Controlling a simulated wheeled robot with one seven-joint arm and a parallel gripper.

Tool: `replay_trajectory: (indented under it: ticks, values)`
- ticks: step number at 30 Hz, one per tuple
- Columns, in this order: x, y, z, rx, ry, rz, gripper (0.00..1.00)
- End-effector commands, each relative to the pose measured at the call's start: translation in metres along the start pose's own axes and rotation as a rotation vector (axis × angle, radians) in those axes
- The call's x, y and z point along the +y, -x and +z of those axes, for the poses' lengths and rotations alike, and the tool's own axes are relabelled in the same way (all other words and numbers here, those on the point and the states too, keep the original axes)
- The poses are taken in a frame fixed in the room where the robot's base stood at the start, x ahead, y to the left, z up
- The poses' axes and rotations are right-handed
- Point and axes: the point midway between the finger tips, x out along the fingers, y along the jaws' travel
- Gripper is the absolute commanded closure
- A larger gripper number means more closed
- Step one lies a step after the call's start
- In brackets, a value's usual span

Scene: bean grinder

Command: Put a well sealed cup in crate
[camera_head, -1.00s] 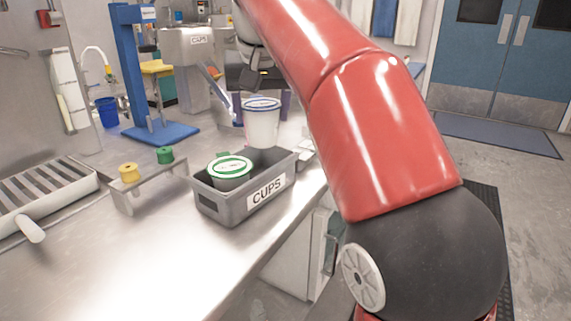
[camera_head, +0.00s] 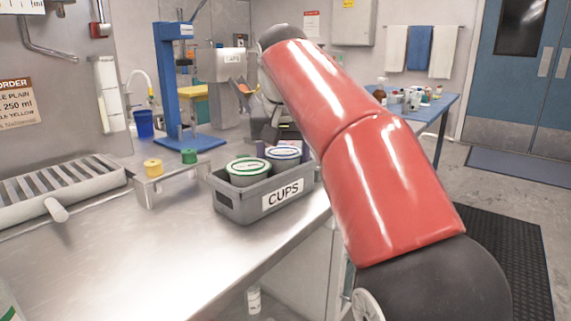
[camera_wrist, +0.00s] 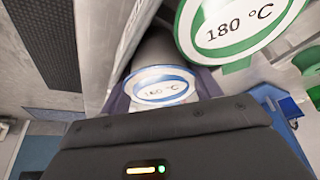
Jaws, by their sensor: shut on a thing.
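The grey crate labelled CUPS (camera_head: 229,203) stands on the steel counter. A cup with a green-rimmed lid (camera_head: 248,168) sits in its left part; its lid (camera_wrist: 240,28) reads 180 °C in the wrist view. A cup with a blue-rimmed lid (camera_head: 283,154) is in the right part, its lid about level with the green one. My gripper (camera_head: 281,149) is shut on this blue-lidded cup, with a finger on each side. The lid (camera_wrist: 161,88) lies flat on the cup in the wrist view. Whether the cup touches the crate floor is hidden.
A small stand (camera_head: 170,182) with a yellow and a green spool-like piece is left of the crate. A blue press-like stand (camera_head: 170,85) and a white CUPS dispenser (camera_head: 222,64) are behind. A slatted tray (camera_head: 75,190) lies left. The front counter is clear.

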Motion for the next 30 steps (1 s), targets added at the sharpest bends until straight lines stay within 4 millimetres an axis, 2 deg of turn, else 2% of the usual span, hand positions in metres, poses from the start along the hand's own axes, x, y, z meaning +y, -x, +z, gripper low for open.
replay_trajectory:
  ticks: [1,2,9,10,12,19,22,26,30]
  values:
    - [-0.001,-0.006,0.0,-0.007,0.001,0.004,0.82]
    - [-0.001,-0.005,0.0,-0.006,0.001,0.003,0.89]
    - [-0.001,-0.009,0.001,-0.001,0.001,0.002,0.9]
    - [-0.001,-0.009,0.001,-0.002,0.001,0.002,0.34]
    - [-0.001,-0.008,0.001,-0.002,0.001,0.002,0.28]
    - [-0.001,-0.007,0.001,-0.003,0.001,0.002,0.28]
    - [-0.001,0.0,-0.002,-0.001,0.001,0.001,0.28]
    - [-0.001,0.024,-0.003,0.005,0.0,0.0,0.28]
    - [-0.001,0.057,-0.004,0.008,0.001,-0.001,0.28]
